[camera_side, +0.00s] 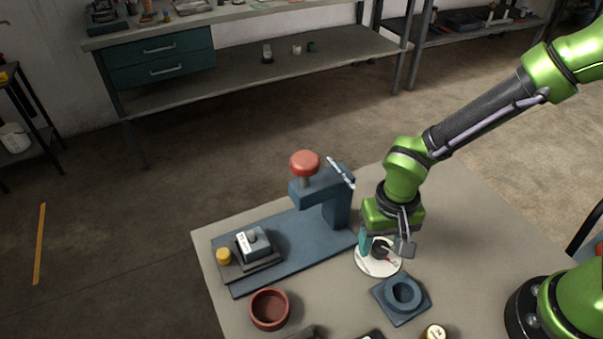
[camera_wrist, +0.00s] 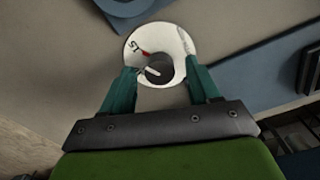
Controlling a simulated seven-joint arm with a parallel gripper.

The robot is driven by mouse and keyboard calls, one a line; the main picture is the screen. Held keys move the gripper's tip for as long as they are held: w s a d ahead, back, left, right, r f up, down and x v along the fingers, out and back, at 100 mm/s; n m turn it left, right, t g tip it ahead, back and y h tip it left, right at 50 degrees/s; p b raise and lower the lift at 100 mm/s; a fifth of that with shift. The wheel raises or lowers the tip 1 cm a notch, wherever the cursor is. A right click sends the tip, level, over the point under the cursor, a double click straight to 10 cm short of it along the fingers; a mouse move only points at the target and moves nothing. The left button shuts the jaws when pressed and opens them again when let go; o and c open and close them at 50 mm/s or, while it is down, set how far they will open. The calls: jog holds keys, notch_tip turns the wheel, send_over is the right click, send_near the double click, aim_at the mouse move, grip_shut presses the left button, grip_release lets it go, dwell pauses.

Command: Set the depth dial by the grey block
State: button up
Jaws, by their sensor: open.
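The depth dial is a white round plate (camera_side: 372,267) with a dark knob (camera_side: 380,250), flat on the table right of the blue press. In the wrist view, the dial plate (camera_wrist: 172,40) has a red mark and small lettering at upper left, and the knob (camera_wrist: 160,66) has a short white pointer line. My gripper (camera_side: 385,249) is open over the dial. Its teal fingers stand either side of the knob in the wrist view (camera_wrist: 160,71); contact is not clear. The grey block (camera_side: 254,243), with a white label too small to read, sits on a dark plate on the press base.
The blue press (camera_side: 325,205) with a red knob (camera_side: 304,163) stands left of my gripper. A yellow cap (camera_side: 223,256), a red-brown bowl (camera_side: 269,309) and a blue ring block (camera_side: 402,293) are nearby. The table (camera_side: 480,235) is clear to the right.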

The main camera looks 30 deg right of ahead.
jog(key=shift+c, duration=0.2)
jog(key=c, duration=1)
jog(key=shift+n, duration=0.3)
jog(key=n, duration=1.1)
